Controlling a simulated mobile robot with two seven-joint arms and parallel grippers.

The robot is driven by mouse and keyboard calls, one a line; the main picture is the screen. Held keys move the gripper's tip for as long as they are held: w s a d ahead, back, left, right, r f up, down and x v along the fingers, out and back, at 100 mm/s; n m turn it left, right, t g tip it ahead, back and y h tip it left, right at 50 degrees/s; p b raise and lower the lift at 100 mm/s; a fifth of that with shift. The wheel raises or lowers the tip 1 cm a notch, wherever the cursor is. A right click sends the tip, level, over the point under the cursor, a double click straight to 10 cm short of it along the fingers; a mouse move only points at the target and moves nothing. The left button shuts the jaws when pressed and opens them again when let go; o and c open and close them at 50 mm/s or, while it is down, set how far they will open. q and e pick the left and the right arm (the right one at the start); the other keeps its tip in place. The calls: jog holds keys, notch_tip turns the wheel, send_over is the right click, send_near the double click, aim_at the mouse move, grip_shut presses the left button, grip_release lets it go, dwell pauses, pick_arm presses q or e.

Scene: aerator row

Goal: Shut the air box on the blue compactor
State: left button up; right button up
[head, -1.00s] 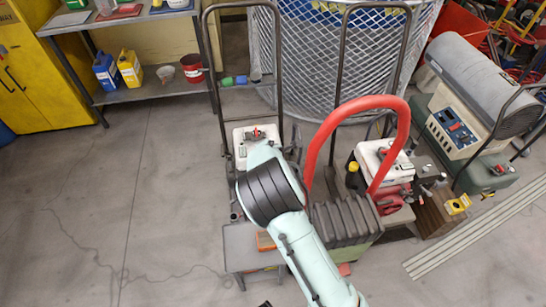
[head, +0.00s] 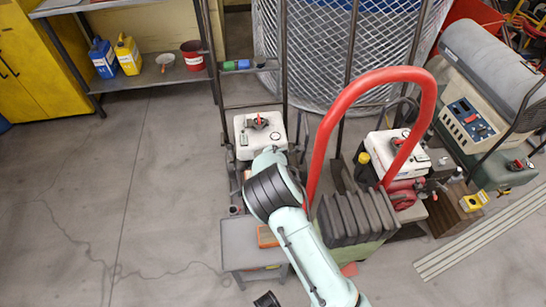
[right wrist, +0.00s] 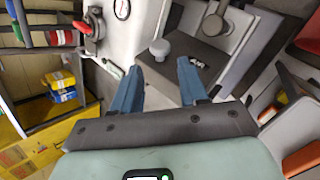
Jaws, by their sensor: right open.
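The machine under my right arm has a white tank (head: 259,134) with a red lever on top in the head view. No blue body shows on it there. In the right wrist view the red lever (right wrist: 85,26) is at the upper left. My right gripper (right wrist: 160,84) is open and empty, with two blue fingers apart. Just beyond the fingertips are a round grey knob (right wrist: 159,48) and a dark grey box-like part (right wrist: 200,50) with a small metal piece. I cannot tell how far the box stands open. In the head view my arm hides this spot. My left gripper is not in view.
A red-handled machine (head: 424,110) with dark weights stands close to the right of my arm. A grey heater-like machine (head: 490,75) is farther right. A shelf with bottles (head: 128,55) is at the back left. The floor on the left is clear.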

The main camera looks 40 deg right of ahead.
jog(key=p+x, duration=0.1)
jog(key=x, duration=0.6)
jog(key=shift+f, duration=0.1)
grip_shut()
